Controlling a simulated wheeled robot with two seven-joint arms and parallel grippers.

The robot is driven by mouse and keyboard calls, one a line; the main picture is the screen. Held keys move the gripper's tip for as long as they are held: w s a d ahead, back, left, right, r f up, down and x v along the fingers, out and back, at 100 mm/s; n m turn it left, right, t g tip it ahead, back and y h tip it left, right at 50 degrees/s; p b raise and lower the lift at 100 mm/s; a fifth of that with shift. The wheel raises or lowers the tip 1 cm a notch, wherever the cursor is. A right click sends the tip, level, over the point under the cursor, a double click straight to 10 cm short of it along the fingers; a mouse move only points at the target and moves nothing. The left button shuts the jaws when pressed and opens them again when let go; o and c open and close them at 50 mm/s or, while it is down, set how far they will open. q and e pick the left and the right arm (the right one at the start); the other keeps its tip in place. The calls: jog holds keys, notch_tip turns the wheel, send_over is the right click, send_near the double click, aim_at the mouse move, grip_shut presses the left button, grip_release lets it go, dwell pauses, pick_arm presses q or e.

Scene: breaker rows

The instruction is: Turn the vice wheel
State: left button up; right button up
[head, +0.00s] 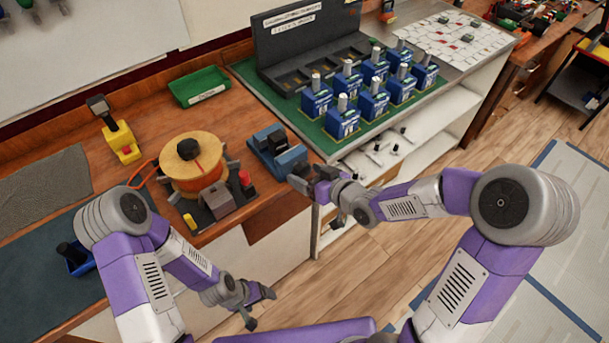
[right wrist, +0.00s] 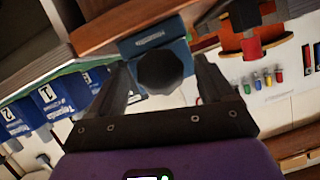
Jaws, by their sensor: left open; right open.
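The blue vice (head: 284,158) sits at the front right end of the wooden bench, with a dark block on top. In the right wrist view, its dark many-sided wheel (right wrist: 163,71) faces me, with the blue vice body (right wrist: 150,44) behind it. My right gripper (head: 302,180) is open just in front of the vice. In the right wrist view, my right gripper's fingers (right wrist: 163,84) stand on either side of the wheel, with gaps showing. The head view does not show the wheel clearly. My left gripper (head: 262,307) is open and empty, low in front of the bench.
An orange spool (head: 192,165) on a dark base with red and yellow knobs stands left of the vice. A green tray (head: 199,87) lies behind. Several blue breakers (head: 343,118) stand in rows on a green mat to the right. Open floor (head: 365,270) lies in front.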

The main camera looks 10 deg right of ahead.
jog(key=shift+x, duration=0.95)
